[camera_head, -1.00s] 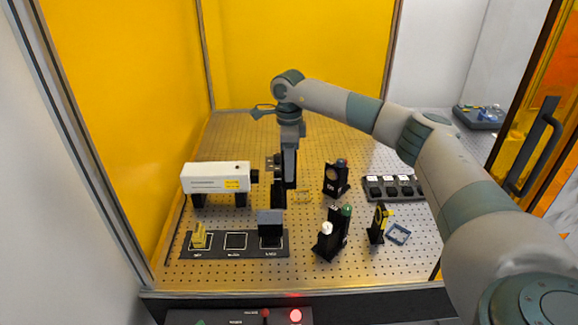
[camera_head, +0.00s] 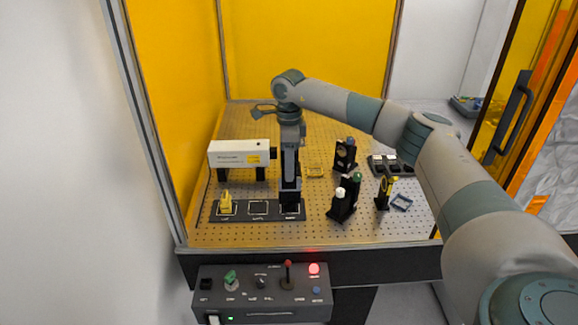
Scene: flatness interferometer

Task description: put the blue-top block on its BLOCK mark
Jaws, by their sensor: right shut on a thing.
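The right gripper (camera_head: 290,178) comes down over the right end of the dark mark strip (camera_head: 245,216), its fingers shut on a dark block (camera_head: 290,202) that I take for the blue-top block. The block looks upright and lies over the strip's right-hand outlined mark, with parts of the white outline showing at its sides. I cannot tell whether it touches the strip. The finger and wrist hide most of its top. The mark's label is too small to read. The left gripper is not in view.
A yellow piece (camera_head: 226,204) stands on the strip's left mark; the middle mark (camera_head: 258,207) is empty. A white laser box (camera_head: 240,154) stands behind. Dark mounts with white (camera_head: 340,203) and green tops stand right. A control panel (camera_head: 262,290) is in front.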

